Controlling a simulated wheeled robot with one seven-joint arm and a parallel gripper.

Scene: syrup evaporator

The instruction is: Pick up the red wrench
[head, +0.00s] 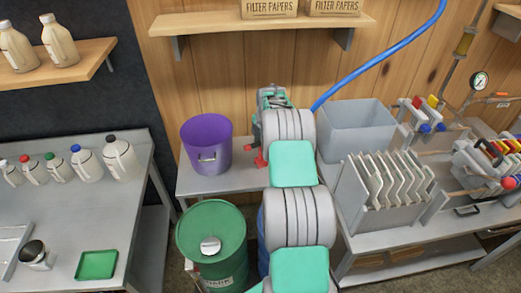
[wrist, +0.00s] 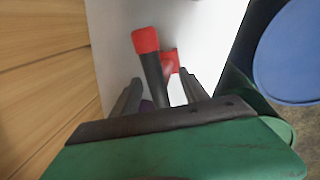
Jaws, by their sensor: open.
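A red piece (head: 262,158) shows on the table between the purple bucket and my arm. In the wrist view a red-ended bar with a dark shaft (wrist: 146,40) rises between my fingers, and a second red part (wrist: 170,60) lies beside it. These look like the red wrench, but its full shape is hidden. My gripper (wrist: 162,92) is open, one finger on either side of the dark shaft. I cannot tell whether either finger touches it. In the head view my arm hides the fingertips.
A purple bucket (head: 207,146) stands close left of my arm. A green barrel (head: 211,245) stands in front of the table; a blue barrel (wrist: 292,50) is right in the wrist view. A grey bin (head: 356,130) and slotted rack (head: 380,195) are to the right. The wood wall is behind.

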